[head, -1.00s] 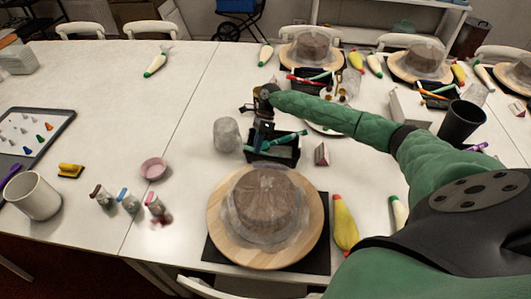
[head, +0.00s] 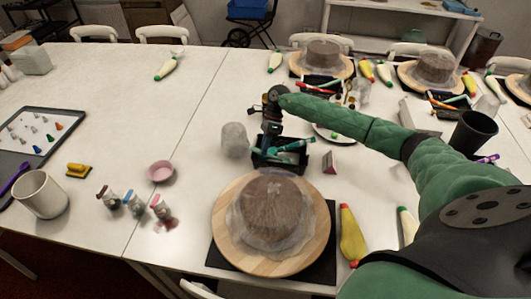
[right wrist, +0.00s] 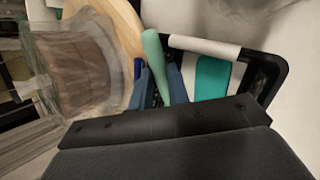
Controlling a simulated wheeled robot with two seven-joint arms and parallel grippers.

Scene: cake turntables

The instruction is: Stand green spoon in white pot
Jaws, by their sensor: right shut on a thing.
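The white pot (head: 40,193) stands upright on the left side of the table in the head view; no spoon shows in it. My right gripper (head: 271,138) is over a small black bin (head: 280,163) behind the nearest cake. In the right wrist view my right gripper (right wrist: 160,88) has its blue fingers shut on a pale green handle (right wrist: 154,50), which I take to be the green spoon. Its lower end is hidden by the gripper. A teal item (right wrist: 212,82) lies in the bin beside it. My left gripper is not in view.
A cake on a wooden turntable (head: 225,245) stands in front of the bin. A clear jar (head: 235,140) is just left of it. A pink bowl (head: 161,171) and several small bottles (head: 133,204) stand between bin and pot. The table's back left is mostly clear.

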